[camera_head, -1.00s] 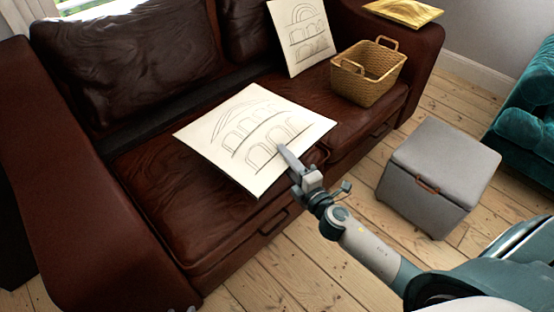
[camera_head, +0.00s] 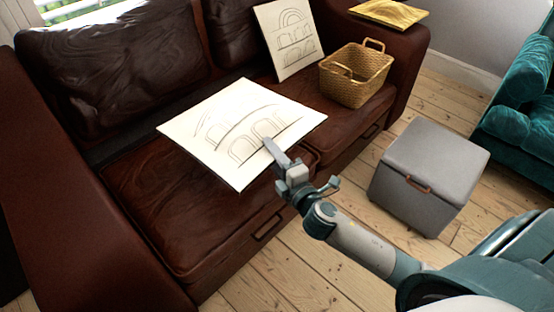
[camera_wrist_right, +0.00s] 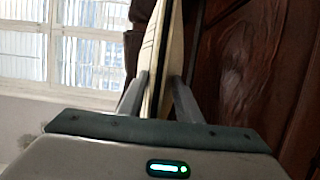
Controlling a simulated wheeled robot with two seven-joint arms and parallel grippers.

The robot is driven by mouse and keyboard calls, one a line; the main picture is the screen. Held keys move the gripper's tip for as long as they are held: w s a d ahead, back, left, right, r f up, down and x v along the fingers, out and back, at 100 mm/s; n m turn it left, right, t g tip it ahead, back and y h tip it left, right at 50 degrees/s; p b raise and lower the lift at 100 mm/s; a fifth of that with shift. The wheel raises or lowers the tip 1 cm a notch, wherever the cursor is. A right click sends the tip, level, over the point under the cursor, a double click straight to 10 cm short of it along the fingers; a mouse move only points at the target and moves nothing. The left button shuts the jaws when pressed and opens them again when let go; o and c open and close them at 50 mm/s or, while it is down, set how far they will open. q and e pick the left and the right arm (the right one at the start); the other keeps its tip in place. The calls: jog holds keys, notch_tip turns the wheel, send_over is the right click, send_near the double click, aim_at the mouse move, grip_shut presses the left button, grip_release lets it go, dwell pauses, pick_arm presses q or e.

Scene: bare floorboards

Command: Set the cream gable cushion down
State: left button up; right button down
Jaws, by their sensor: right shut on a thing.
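The cream gable cushion (camera_head: 240,130) is a flat, pale square with arches drawn on it. It is over the seat of the brown leather sofa (camera_head: 150,215), roughly level; I cannot tell whether it touches the seat. My right gripper (camera_head: 277,158) is shut on its near edge. In the right wrist view the cushion (camera_wrist_right: 160,60) shows edge-on between the two fingers (camera_wrist_right: 158,100). My left gripper is not in view.
A second cream cushion with arches (camera_head: 290,40) leans on the sofa back. Beside it stands a wicker basket (camera_head: 340,88). A gold cushion (camera_head: 390,12) lies on the far armrest. A grey storage stool (camera_head: 430,170) stands on the floor near a teal sofa (camera_head: 525,110).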

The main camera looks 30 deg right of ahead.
jog(key=shift+m+h, duration=0.3)
jog(key=shift+h, duration=0.2)
jog(key=s+a+r, duration=0.1)
jog(key=r, duration=0.2)
jog(key=s+a+r, duration=0.1)
jog(key=a+r, duration=0.1)
jog(key=r, duration=0.2)
jog(key=s+a+r, duration=0.2)
jog(key=r, duration=0.1)
jog(key=shift+r, duration=0.25)
jog(key=shift+s+a+r, duration=0.15)
jog(key=shift+s+r, duration=0.1)
